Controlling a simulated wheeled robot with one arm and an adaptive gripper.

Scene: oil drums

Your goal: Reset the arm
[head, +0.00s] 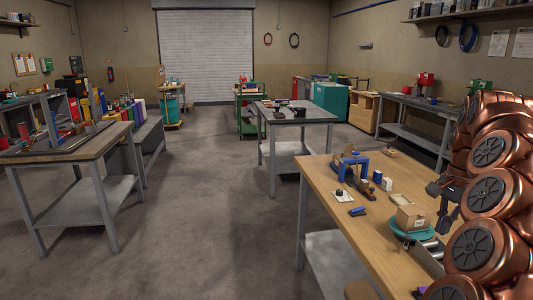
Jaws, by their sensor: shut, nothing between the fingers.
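My copper-coloured arm fills the right edge of the head view, folded in a stack of thick joints. My dark gripper (444,222) hangs beside it, pointing down, at the right side of the wooden workbench (322,178). The gripper is shut and empty. A cardboard box (412,217) on a teal round base (405,233) is just left of the gripper in the picture; I cannot tell the gap between them.
The workbench also bears a blue-framed tool (354,166), a blue item (357,211) and several small parts. A grey-topped table (293,113) stands behind it. Another bench (70,148) stands at left. The concrete floor (195,200) between them is clear.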

